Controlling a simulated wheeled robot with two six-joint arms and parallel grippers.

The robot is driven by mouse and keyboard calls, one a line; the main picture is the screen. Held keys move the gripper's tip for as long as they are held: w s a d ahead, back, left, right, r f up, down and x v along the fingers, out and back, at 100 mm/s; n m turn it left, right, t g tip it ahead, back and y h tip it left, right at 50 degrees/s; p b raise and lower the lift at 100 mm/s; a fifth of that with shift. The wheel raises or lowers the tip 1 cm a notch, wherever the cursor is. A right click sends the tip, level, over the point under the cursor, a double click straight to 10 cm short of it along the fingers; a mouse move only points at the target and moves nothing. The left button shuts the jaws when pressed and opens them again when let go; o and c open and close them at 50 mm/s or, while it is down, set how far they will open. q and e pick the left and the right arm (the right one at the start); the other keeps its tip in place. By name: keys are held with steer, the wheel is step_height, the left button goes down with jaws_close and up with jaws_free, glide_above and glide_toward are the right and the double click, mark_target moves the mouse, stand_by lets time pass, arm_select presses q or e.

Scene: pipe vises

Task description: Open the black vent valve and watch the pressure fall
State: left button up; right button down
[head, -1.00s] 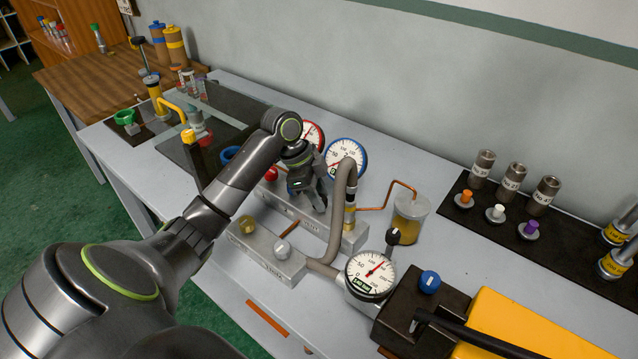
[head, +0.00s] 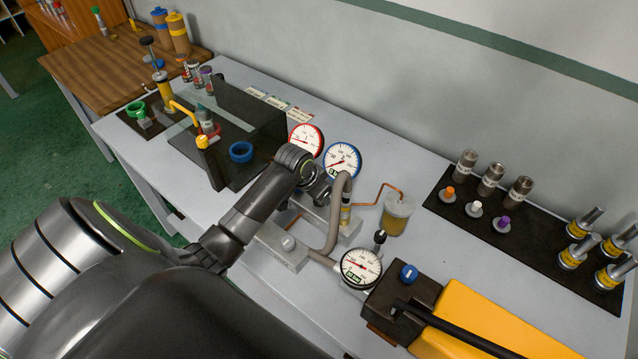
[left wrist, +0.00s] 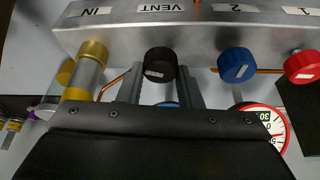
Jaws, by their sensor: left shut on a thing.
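In the left wrist view the black vent knob (left wrist: 160,64) sits under the VENT label on the metal manifold (left wrist: 115,25). My left gripper (left wrist: 160,85) has its fingers on both sides of the knob and is shut on it. The blue knob (left wrist: 237,65) and red knob (left wrist: 302,67) sit beside it. In the head view my left gripper (head: 318,190) is at the manifold, and my arm hides the knob. The pump gauge (head: 361,267) faces up; its exact reading is too small to tell. The red-rimmed gauge (head: 306,140) and blue-rimmed gauge (head: 342,161) stand behind. My right gripper is out of view.
A grey hose (head: 334,220) curves close to my left gripper. A copper line (head: 375,192) runs to an amber jar (head: 397,213). The yellow pump (head: 480,325) is at front right. A black mat (head: 530,225) holds metal fittings at right.

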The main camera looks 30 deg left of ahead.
arm_select(q)
steer(key=shift+n+y+p, duration=0.6)
steer(key=shift+n+p, duration=0.8)
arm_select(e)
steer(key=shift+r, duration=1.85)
arm_select(q)
steer(key=o, duration=1)
steer(key=b+v, duration=0.2)
steer(key=v, duration=1.5)
steer(key=shift+s+r, duration=0.15)
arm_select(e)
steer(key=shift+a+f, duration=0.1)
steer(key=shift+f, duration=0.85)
